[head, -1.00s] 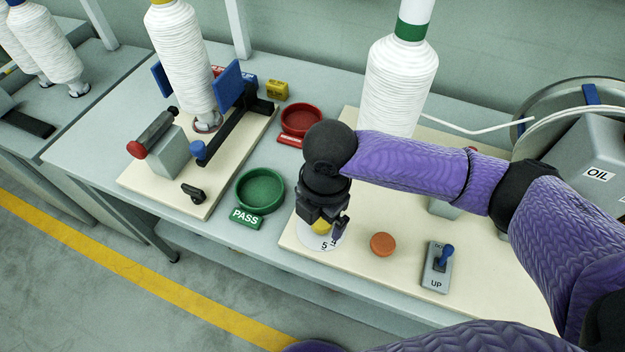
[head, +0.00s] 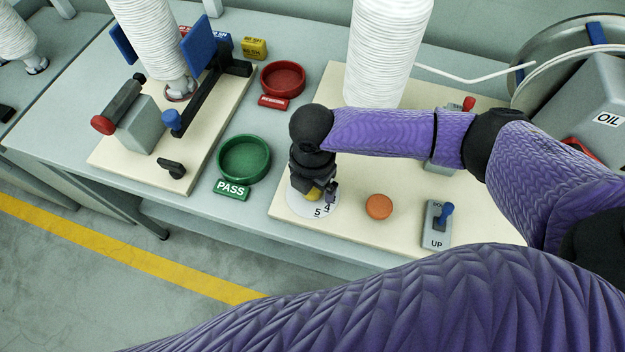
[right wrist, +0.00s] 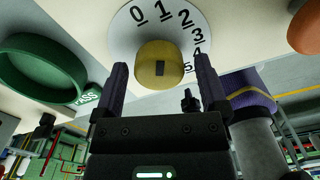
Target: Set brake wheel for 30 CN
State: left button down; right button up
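The brake wheel is a yellow round knob (right wrist: 160,65) with a dark mark on its face. It sits on a white dial plate (right wrist: 128,40) marked 0 to 5, which also shows in the head view (head: 300,205). My right gripper (right wrist: 161,62) is open over the knob, one finger on each side. A gap shows between the knob and each finger. In the head view my right gripper (head: 318,188) points down at the dial and hides most of the knob. My left gripper is not in view.
An orange button (head: 379,206) and a switch plate with a blue lever (head: 437,224) lie right of the dial. A green PASS bowl (head: 244,158) and a red bowl (head: 282,78) stand left. A white yarn cone (head: 387,55) stands behind my arm.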

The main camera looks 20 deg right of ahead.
jog(key=c, duration=1.1)
jog(key=shift+r+m+p, duration=0.25)
jog(key=shift+m+p, duration=0.45)
jog(key=shift+p, duration=0.3)
jog(key=m+p, duration=0.6)
jog(key=m, duration=0.1)
jog(key=shift+f+m, duration=0.1)
jog(key=shift+m, duration=0.2)
jog(key=shift+w+m+p, duration=0.1)
jog(key=shift+m+p, duration=0.85)
jog(key=shift+m, duration=0.35)
jog(key=shift+f, duration=0.1)
jog(key=o, duration=1.3)
